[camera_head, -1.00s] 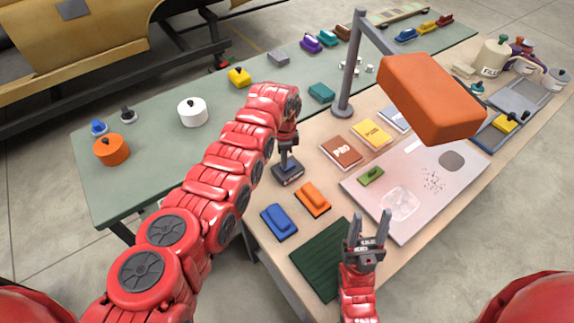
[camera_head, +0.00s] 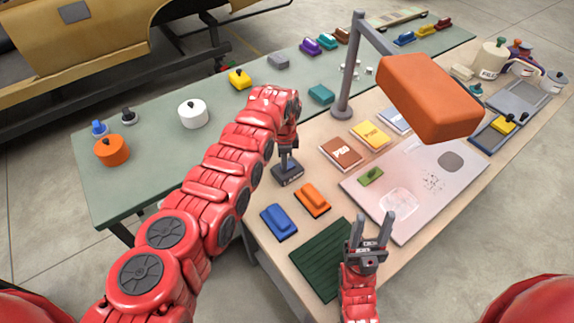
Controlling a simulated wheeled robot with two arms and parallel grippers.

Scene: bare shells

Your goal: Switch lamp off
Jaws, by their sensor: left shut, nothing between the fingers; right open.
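The desk lamp has an orange box-shaped head (camera_head: 430,97) on a grey jointed arm, with a grey post (camera_head: 349,65) rising from a round base (camera_head: 341,112) on the table. I cannot make out a switch, or whether the lamp is lit. My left gripper (camera_head: 287,152) is at the down-bent end of my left arm, left of the lamp base and apart from it. Its fingers are hard to make out; it is shut and empty. My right gripper (camera_head: 374,229) is open and empty, low in front of the lamp head, with its fingers pointing up the picture.
A dark block (camera_head: 287,174) sits under the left arm's end. Blue (camera_head: 279,220) and orange (camera_head: 312,199) sanding blocks, a green mat (camera_head: 322,259) and a pale panel (camera_head: 418,190) lie on the beige table. A green table (camera_head: 150,160) behind holds pots (camera_head: 193,114) and several small blocks.

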